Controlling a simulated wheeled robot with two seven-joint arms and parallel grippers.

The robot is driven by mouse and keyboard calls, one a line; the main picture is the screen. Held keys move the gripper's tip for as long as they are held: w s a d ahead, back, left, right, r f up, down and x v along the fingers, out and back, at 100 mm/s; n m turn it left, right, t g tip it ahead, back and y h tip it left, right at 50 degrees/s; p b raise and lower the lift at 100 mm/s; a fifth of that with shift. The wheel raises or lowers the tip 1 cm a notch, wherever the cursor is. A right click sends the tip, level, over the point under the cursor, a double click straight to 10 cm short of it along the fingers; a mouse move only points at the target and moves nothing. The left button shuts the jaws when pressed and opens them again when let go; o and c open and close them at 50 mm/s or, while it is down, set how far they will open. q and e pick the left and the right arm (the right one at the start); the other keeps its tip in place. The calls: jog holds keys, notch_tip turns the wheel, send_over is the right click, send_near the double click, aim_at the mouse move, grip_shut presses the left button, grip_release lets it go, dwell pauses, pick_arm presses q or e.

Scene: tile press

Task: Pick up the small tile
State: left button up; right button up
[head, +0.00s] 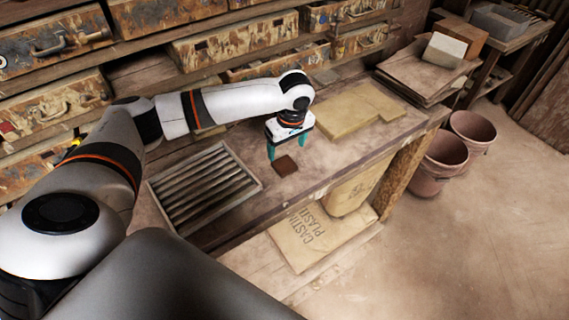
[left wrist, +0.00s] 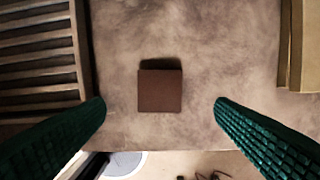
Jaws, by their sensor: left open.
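The small tile (head: 285,166) is a square, dark reddish-brown piece on the wooden workbench. In the left wrist view the tile (left wrist: 160,91) lies between and beyond the fingertips, with a dark shadow along its upper edge. My left gripper (head: 287,156) is open and empty above the bench, pointing down by the tile. In the left wrist view its two teal ribbed fingers (left wrist: 158,102) are wide apart, with a gap on each side of the tile. Neither finger touches it. My right gripper is not in view.
A slatted rack (head: 203,185) lies on the bench left of the tile. A flat yellowish board (head: 350,115) lies to the right. Stacked boards (head: 425,75) stand at the bench's far right end. Wooden drawers (head: 235,45) line the back. The bench's front edge is close to the tile.

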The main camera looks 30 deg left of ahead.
aim_at(285, 165)
pick_arm(q)
jog(key=shift+w+a+f, duration=0.1)
jog(key=shift+a+f, duration=0.05)
jog(key=shift+f, duration=0.65)
notch_tip(285, 165, down, 4)
jog(key=shift+a+f+p, duration=0.1)
jog(key=shift+a+p, duration=0.05)
jog(key=shift+p, duration=0.7)
jog(key=shift+a+f, duration=0.1)
jog(key=shift+f, duration=0.5)
jog(key=c, duration=1.1)
